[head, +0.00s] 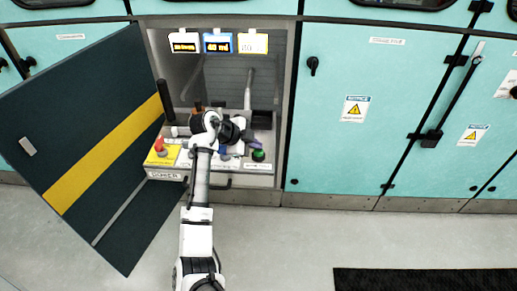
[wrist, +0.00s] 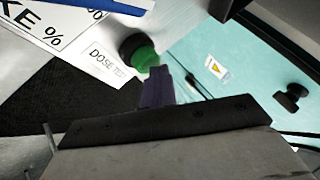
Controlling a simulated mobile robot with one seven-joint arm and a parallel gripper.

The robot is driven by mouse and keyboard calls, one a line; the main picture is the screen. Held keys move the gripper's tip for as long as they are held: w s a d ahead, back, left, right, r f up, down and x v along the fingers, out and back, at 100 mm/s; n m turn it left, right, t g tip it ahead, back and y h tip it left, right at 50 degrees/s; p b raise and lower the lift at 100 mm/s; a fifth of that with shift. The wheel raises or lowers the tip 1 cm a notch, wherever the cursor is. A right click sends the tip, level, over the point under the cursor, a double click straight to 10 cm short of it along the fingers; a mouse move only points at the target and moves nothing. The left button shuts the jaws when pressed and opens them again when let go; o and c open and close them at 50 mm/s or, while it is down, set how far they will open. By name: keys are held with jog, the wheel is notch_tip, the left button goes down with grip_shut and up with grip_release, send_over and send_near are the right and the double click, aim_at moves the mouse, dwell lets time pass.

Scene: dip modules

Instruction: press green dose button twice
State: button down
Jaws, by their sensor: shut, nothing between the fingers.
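The green dose button (head: 258,155) sits at the right end of a control panel inside an open cabinet. My gripper (wrist: 158,88) is shut and empty. Its fingertips appear just below the button in the wrist view; I cannot tell whether they touch it. In the head view my wrist covers part of the panel, and the fingertips are hard to make out.
A red button on a yellow plate (head: 162,150) sits at the panel's left. Three small displays (head: 218,43) hang above. The dark cabinet door (head: 85,130) with a yellow stripe stands open at left. Closed teal cabinets (head: 340,120) stand at right.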

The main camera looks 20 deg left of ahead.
aim_at(255, 151)
jog(key=shift+r, duration=0.7)
jog(key=shift+r+p, duration=1.5)
jog(key=shift+r, duration=1)
dwell(0.5)
